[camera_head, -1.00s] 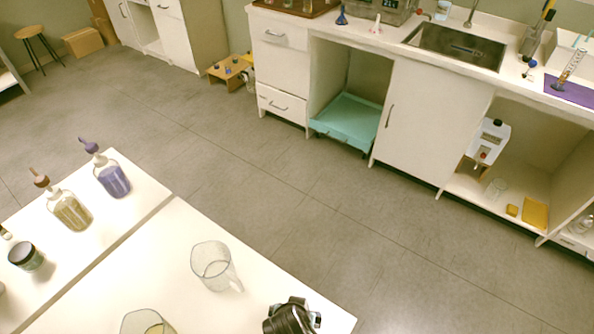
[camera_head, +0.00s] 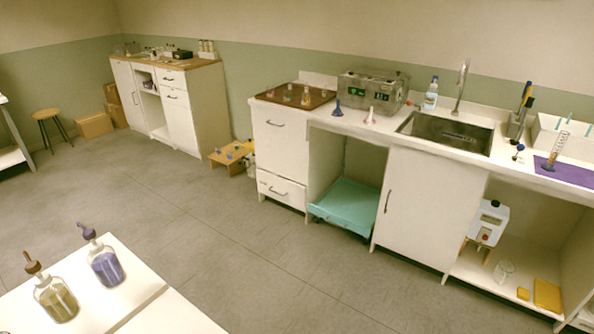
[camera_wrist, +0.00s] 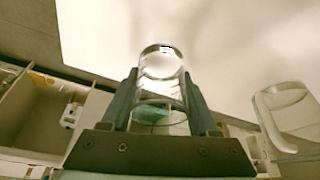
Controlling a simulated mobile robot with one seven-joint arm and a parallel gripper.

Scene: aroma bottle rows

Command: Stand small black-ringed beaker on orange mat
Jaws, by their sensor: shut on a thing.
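My gripper (camera_wrist: 160,103) is shut on a small clear glass beaker (camera_wrist: 161,88) in the wrist view, with one dark finger on each side. The beaker has a dark line at its rim and a small black mark near it; a full black ring is not clear. My gripper is out of the head view. A flat orange-yellow mat (camera_head: 547,294) lies on the floor of the open cabinet under the counter, at the lower right of the head view. It is well away across the room.
A smaller yellow piece (camera_head: 523,293) and a clear glass (camera_head: 503,271) are left of the mat, below a white dispenser (camera_head: 487,223). A clear handled jug (camera_wrist: 290,118) is right of my gripper. Open floor (camera_head: 280,270) lies between the white table (camera_head: 180,316) and the counter.

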